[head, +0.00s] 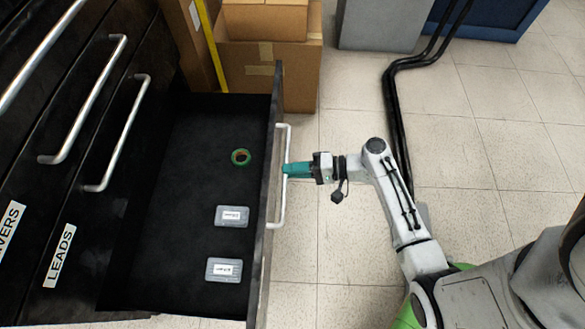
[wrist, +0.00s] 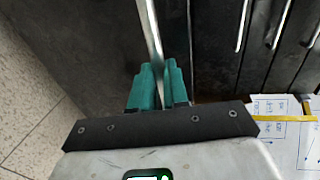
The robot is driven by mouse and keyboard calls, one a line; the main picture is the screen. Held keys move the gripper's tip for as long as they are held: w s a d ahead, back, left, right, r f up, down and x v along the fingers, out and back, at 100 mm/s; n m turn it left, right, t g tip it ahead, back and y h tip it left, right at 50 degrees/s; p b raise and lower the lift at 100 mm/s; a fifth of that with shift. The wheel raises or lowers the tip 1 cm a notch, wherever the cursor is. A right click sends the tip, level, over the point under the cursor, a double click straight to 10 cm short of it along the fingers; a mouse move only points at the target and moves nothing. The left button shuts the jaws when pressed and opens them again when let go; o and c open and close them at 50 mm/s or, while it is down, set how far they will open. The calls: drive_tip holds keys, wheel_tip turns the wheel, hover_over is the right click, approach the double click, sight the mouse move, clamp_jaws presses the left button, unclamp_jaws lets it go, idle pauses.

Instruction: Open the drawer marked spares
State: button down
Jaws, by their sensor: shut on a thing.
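A black drawer (head: 150,240) is pulled well out of the dark cabinet in the head view. No label on its front shows. My gripper (head: 288,170) has its teal fingers shut on the silver bar handle (head: 281,210) of this drawer. In the wrist view the handle (wrist: 151,35) runs between the fingertips (wrist: 160,70).
Closed drawers above carry labels reading LEADS (head: 60,256) and one ending in VERS (head: 10,230). Cardboard boxes (head: 270,60) stand behind the open drawer. Black cables (head: 395,110) run along the tiled floor at right. Floor between drawer and cables is clear.

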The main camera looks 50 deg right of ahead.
drive_tip(key=c, duration=1.1)
unclamp_jaws()
drive_tip(key=p+v, duration=0.2)
drive_tip(key=v, duration=0.8)
drive_tip(key=shift+s+d, duration=0.25)
drive_tip(key=shift+s, duration=0.05)
drive_tip(key=s+a+f+n+g+h, duration=0.2)
drive_tip(key=s+a+n+g+h, duration=0.25)
drive_tip(key=a+n+g, duration=0.5)
drive_tip(key=r+h+p, duration=0.1)
drive_tip(key=r+p, duration=0.8)
drive_tip(key=r, duration=0.3)
drive_tip(key=s+r+g+h+p, duration=0.1)
drive_tip(key=r+h+p, duration=0.1)
drive_tip(key=r+p, duration=0.8)
drive_tip(key=s+r+n+g+h+p, duration=0.1)
drive_tip(key=r+h+p, duration=0.1)
drive_tip(key=r+p, duration=0.8)
wheel_tip(320, 180, up, 4)
drive_tip(key=shift+s+d+f, duration=0.1)
drive_tip(key=shift+d+f, duration=0.05)
